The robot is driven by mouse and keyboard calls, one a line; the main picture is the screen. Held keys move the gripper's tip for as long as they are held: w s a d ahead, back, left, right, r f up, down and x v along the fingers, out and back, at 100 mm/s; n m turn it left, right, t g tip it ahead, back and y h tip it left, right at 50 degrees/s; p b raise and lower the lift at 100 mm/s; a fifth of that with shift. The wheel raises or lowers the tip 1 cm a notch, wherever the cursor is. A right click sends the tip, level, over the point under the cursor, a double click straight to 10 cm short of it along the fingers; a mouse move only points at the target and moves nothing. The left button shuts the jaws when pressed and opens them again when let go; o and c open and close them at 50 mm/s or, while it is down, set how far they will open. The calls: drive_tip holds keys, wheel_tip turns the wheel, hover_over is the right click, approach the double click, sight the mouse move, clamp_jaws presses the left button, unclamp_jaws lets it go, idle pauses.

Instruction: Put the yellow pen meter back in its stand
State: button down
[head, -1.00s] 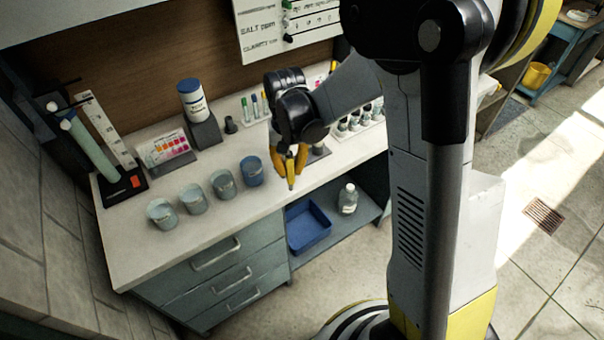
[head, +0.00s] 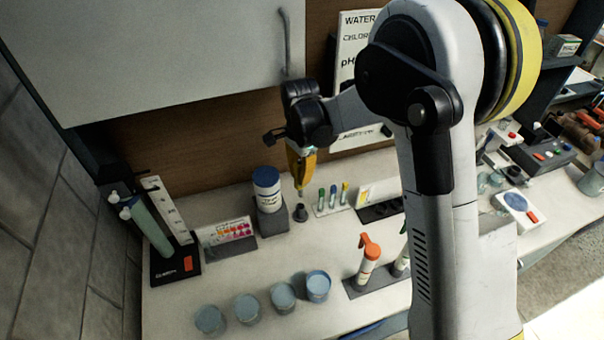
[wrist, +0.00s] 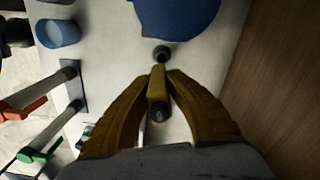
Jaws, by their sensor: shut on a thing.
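The yellow pen meter (head: 300,181) is held point-down in my gripper (head: 300,160), above the counter. In the wrist view the pen meter (wrist: 157,85) sits between the two yellow fingers of my gripper (wrist: 160,76), which close on it from both sides. A small dark round stand (head: 300,213) is upright on the counter, just below the pen tip in the head view. In the wrist view the stand (wrist: 162,53) shows a dark opening just beyond the pen meter. The pen is apart from the stand in the head view.
A blue-lidded white canister (head: 267,190) stands close left of the stand. A rack of small coloured vials (head: 333,200) is close right. Several bluish cups (head: 247,308) line the front. An orange-topped bottle (head: 369,258) stands front right. A cabinet (head: 170,60) hangs behind.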

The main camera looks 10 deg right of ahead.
sight(300, 196)
drive_tip(key=shift+w+f, duration=0.25)
drive_tip(key=shift+w, duration=0.05)
drive_tip(key=shift+s+f+b, duration=0.2)
drive_tip(key=shift+f+b, duration=0.4)
drive_tip(key=shift+f, duration=0.3)
drive_tip(key=shift+f+b, duration=0.35)
drive_tip(key=shift+f, duration=0.55)
drive_tip(key=shift+w, duration=0.1)
drive_tip(key=shift+f, duration=0.15)
drive_tip(key=shift+f+b, duration=0.95)
drive_tip(key=shift+b, duration=0.05)
drive_tip(key=shift+f, duration=0.1)
drive_tip(key=shift+f+b, duration=1.1)
drive_tip(key=shift+f, duration=0.1)
drive_tip(key=shift+f+b, duration=0.5)
drive_tip(key=shift+f, duration=0.05)
